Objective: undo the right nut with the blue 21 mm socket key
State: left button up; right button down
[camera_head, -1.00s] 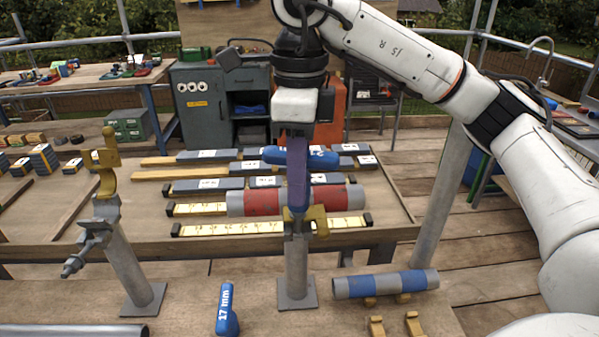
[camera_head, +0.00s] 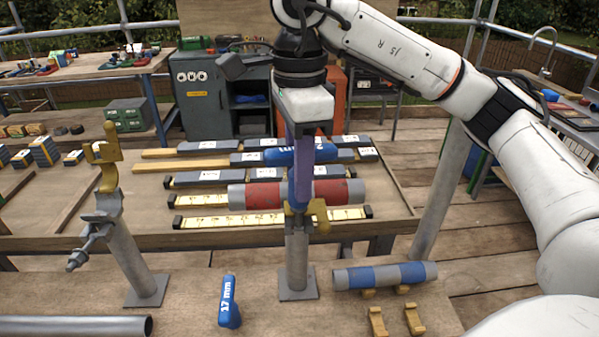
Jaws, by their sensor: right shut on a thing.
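My right gripper (camera_head: 300,205) points down over the right post (camera_head: 296,262), its purple fingers shut on the blue socket key (camera_head: 318,153). The key's blue handle lies crosswise behind the fingers, with part of its white size marking showing, not fully readable. A bit of blue shows lower down at the gold coupler (camera_head: 319,214) on top of the post, close to the fingertips. The right nut is hidden there, so I cannot tell how the socket sits on it. A red and grey tube (camera_head: 335,192) runs across behind the fingers. My left gripper is not in view.
A blue 17 mm key (camera_head: 229,303) lies on the near bench. A left post (camera_head: 130,255) carries an open gold coupler (camera_head: 106,165). A blue and grey tube (camera_head: 385,275) rests at the right, near gold cradles (camera_head: 413,318). Slats and tiles cover the table behind.

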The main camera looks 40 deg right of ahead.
jog(key=shift+w+r+p, duration=0.1)
jog(key=shift+r+p, duration=0.35)
jog(key=shift+r, duration=2.55)
jog(key=shift+s+f, duration=0.1)
jog(key=shift+s, duration=0.1)
